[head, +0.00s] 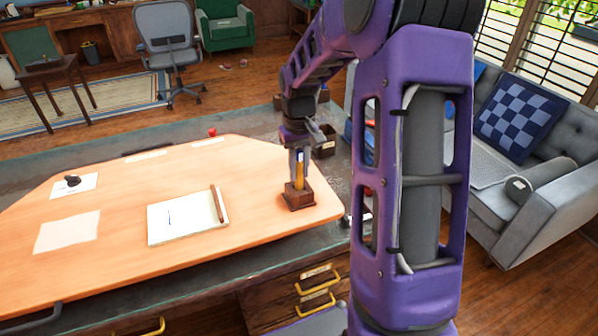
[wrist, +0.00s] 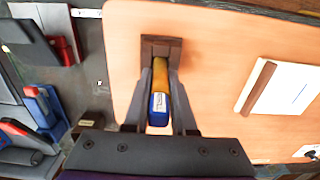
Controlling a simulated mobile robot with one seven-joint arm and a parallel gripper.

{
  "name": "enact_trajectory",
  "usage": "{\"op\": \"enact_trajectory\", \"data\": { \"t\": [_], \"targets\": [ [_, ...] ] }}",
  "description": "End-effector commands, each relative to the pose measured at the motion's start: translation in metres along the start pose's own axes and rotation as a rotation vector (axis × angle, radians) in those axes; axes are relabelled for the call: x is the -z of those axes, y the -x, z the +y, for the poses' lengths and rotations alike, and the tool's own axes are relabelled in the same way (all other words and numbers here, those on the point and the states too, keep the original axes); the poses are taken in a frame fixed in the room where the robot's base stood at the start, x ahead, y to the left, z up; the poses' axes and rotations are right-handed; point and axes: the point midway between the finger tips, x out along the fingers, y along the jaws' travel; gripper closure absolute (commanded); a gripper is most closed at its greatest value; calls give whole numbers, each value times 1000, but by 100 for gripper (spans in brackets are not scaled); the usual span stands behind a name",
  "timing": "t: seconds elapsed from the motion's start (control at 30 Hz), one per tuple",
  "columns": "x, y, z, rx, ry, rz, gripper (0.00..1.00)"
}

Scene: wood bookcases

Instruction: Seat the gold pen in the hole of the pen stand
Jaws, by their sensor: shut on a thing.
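The gold pen (head: 299,173) is upright over the dark wooden pen stand (head: 299,198), near the right end of the desk's orange top. Its lower end meets the top of the stand in the head view. I cannot tell how deep it is in the hole, which is hidden. In the wrist view the pen (wrist: 161,85) shows a gold shaft and a blue end with a white label, in line with the stand (wrist: 162,45). My gripper (head: 299,158) is shut on the pen from above, with its fingers (wrist: 161,92) on either side.
A pale sheet (head: 67,232) and a white card with a dark object (head: 73,183) are farther left. A dark box (head: 325,143) stands behind the stand. The desktop between is clear.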

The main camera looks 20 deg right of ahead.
Motion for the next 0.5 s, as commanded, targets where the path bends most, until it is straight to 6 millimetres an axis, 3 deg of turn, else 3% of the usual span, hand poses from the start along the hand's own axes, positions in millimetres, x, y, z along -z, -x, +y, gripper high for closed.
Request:
{"op": "enact_trajectory", "data": {
  "t": [0.23,0.27,0.3,0.4,0.5],
  "targets": [
    [0,-7,0,0,1,0,100],
    [0,-8,0,0,1,0,70],
    [0,-8,0,0,0,-1,63],
    [0,-7,0,0,1,0,46],
    [0,-7,0,0,0,0,46]
  ]
}}
